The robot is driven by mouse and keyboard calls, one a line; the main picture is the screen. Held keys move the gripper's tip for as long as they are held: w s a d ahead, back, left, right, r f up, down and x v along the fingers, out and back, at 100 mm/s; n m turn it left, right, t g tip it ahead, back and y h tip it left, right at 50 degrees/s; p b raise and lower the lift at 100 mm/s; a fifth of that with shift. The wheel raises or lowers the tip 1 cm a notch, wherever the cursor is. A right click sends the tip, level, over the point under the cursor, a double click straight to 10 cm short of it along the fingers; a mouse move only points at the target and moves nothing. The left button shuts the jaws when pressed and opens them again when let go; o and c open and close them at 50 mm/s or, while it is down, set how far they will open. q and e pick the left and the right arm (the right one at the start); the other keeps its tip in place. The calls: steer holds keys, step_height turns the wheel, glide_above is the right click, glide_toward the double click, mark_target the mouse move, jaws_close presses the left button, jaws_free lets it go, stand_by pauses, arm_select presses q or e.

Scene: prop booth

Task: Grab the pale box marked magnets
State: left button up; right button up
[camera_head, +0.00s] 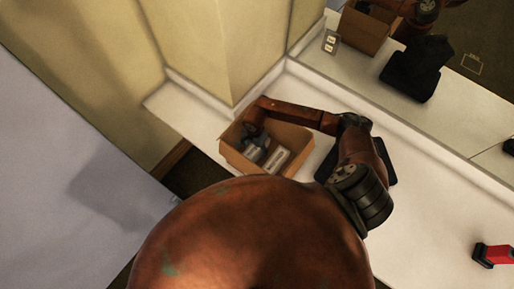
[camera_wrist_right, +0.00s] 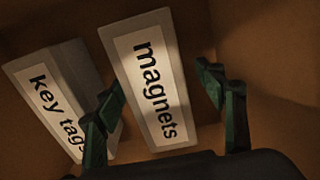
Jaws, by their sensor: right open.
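The pale box marked magnets (camera_wrist_right: 150,80) stands out in the right wrist view, tilted, with its white label facing the camera. My right gripper (camera_wrist_right: 160,82) is open, with one dark green finger at each side of this box. In the head view my right arm reaches down into an open cardboard box (camera_head: 294,139), where pale boxes show. My left gripper is not in view.
A similar pale box marked key tags (camera_wrist_right: 58,95) lies just left of the magnets box. Cardboard walls surround both closely. The carton stands on a white counter (camera_head: 420,215) near a wall corner. A red and black object (camera_head: 495,254) is at far right. A mirror reflects the scene.

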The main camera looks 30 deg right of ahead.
steer(key=shift+f, duration=0.75)
steer(key=shift+c, duration=0.4)
steer(key=c, duration=1.4)
